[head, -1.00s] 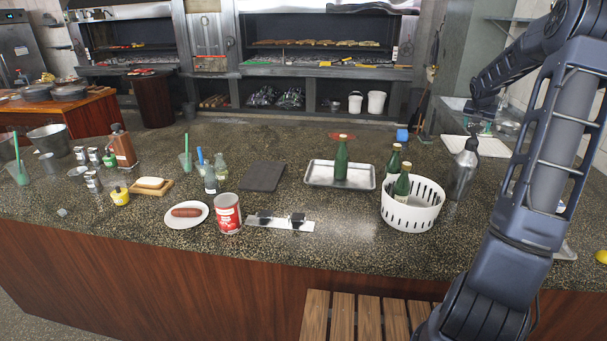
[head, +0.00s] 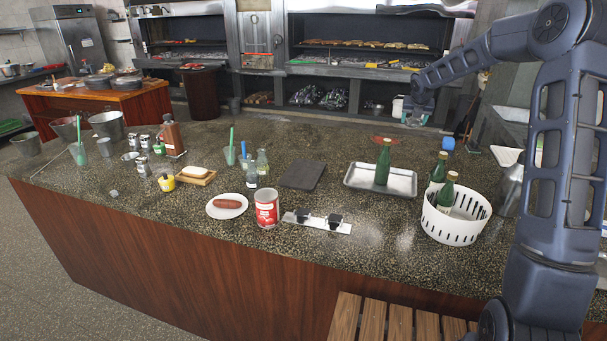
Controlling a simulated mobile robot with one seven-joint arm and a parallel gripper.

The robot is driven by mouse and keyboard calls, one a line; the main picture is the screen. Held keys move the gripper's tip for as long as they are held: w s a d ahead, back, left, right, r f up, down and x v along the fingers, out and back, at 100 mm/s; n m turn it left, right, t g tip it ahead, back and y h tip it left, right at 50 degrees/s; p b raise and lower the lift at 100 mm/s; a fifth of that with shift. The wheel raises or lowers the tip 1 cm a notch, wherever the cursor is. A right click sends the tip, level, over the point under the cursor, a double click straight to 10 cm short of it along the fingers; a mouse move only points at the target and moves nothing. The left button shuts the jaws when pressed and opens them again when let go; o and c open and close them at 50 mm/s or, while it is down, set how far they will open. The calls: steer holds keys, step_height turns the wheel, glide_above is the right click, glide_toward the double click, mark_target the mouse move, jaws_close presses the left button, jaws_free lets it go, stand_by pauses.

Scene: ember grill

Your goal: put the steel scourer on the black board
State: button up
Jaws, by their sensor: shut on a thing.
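The black board (head: 318,169) is a flat dark slab lying on the speckled counter, left of the metal tray. Nothing lies on it. My gripper (head: 414,118) is far off at the upper right, above the counter's back side and pointing down. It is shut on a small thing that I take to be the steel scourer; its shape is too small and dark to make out. The gripper is well apart from the board, behind it and to its right.
The metal tray (head: 356,184) holds a green bottle (head: 383,163). A white basket (head: 452,226) holds more bottles.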

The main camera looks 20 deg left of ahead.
steer(key=s+a+n+y, duration=0.15)
steer(key=s+a, duration=0.25)
steer(key=a, duration=0.7)
steer(key=s+a+n+y, duration=0.15)
steer(key=s+a, duration=0.25)
steer(key=a, duration=0.7)
steer(key=n+g, duration=0.1)
steer(key=n, duration=0.2)
glide_above(307, 174)
steer(key=s+d, duration=0.1)
steer(key=s, duration=0.1)
step_height(307, 174, down, 20)
steer(key=shift+s+d+r, duration=0.1)
steer(key=shift+s+r, duration=0.05)
steer(key=shift+r, duration=0.05)
steer(key=shift+f, duration=0.1)
steer(key=o, duration=1)
steer(key=shift+c, duration=0.2)
steer(key=v, duration=1.2)
steer(key=shift+d, duration=0.15)
